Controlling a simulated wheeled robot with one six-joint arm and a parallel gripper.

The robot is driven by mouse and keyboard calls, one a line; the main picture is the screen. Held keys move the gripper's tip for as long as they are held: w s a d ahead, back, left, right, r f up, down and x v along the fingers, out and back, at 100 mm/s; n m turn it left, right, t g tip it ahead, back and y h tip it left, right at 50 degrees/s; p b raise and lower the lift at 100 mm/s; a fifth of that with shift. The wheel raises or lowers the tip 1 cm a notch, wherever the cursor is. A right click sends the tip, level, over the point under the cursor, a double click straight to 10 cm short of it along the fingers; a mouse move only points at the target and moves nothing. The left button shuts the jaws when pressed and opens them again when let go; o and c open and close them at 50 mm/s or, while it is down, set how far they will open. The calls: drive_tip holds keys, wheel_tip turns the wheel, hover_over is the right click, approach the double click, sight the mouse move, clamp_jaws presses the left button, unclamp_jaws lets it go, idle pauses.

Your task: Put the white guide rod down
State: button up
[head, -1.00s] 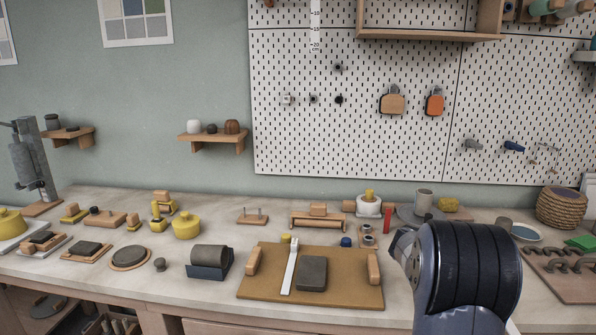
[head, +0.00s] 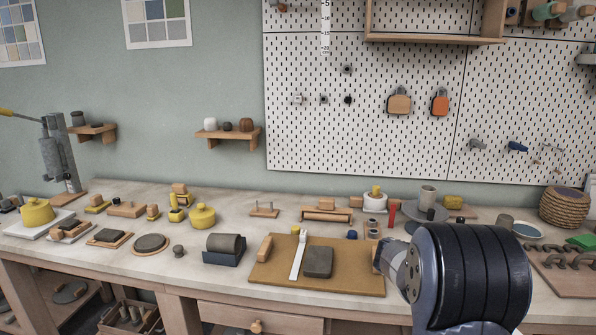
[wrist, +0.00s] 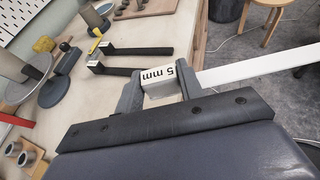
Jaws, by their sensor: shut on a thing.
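My gripper (wrist: 161,82) is shut on the white guide rod, gripping its white head block marked "5 mm" (wrist: 158,79). The rod's long white strip (wrist: 265,66) sticks out to the right in the wrist view, held in the air past the bench edge. In the head view my arm hides the gripper and the held rod. Another white rod (head: 298,257) lies on the brown board (head: 345,285), left of a grey slab (head: 318,261).
Two black rods with white heads (wrist: 120,71) (wrist: 140,50) lie on the bench in the wrist view, beside the gripper. A grey wheel-like disc (wrist: 55,91) is near them. The bench front strip left of the board is clear (head: 180,275). A stool (wrist: 272,8) stands beyond.

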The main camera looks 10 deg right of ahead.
drive_tip(key=w+a+f+n+t+y+p, duration=0.1)
drive_tip(key=w+a+n+t, duration=0.25)
drive_tip(key=a, duration=0.35)
drive_tip(key=w+a+f+n+t+y, duration=0.1)
drive_tip(key=w+a+n+t+y, duration=0.2)
drive_tip(key=a, duration=0.4)
drive_tip(key=s+a+f+n+t+y, duration=0.1)
drive_tip(key=a+f+n+t+y, duration=0.1)
drive_tip(key=a, duration=0.6)
drive_tip(key=s+a+f+n+t+y+p, duration=0.1)
drive_tip(key=a+f+n+t+y, duration=0.2)
drive_tip(key=a, duration=0.6)
drive_tip(key=shift+s+f+n, duration=0.35)
drive_tip(key=shift+f+n, duration=0.05)
drive_tip(key=shift+n, duration=0.65)
